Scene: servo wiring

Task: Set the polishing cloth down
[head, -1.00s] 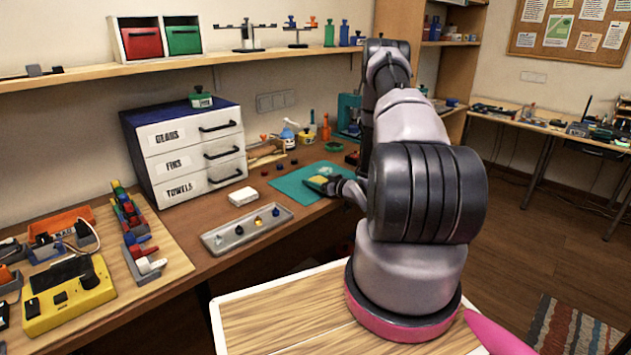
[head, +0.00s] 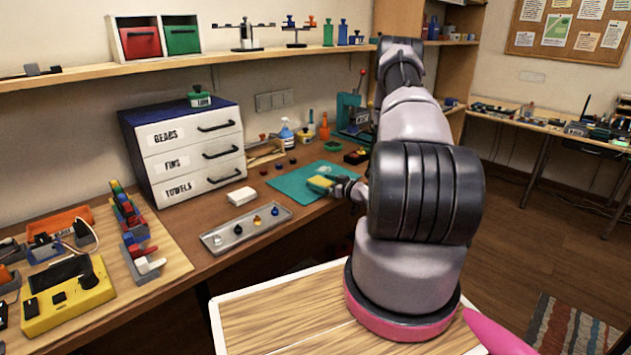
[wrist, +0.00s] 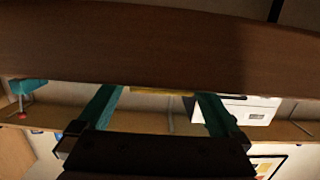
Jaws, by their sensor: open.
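The polishing cloth (head: 320,183) is a small yellow pad at the teal mat (head: 290,184) on the workbench. My gripper (head: 334,184) is just right of it, low over the mat's right part. In the wrist view my gripper's two teal fingers (wrist: 160,97) stand wide apart. A thin yellow strip of the cloth (wrist: 160,92) shows between and beyond them. The jaws are open; the picture is too small to tell whether a finger still touches the cloth.
A metal tray (head: 246,228) with small coloured parts and a white block (head: 241,196) lie left of the mat. A drawer cabinet (head: 190,155) stands behind them. A spray bottle (head: 286,135) and a teal press (head: 350,112) stand at the back.

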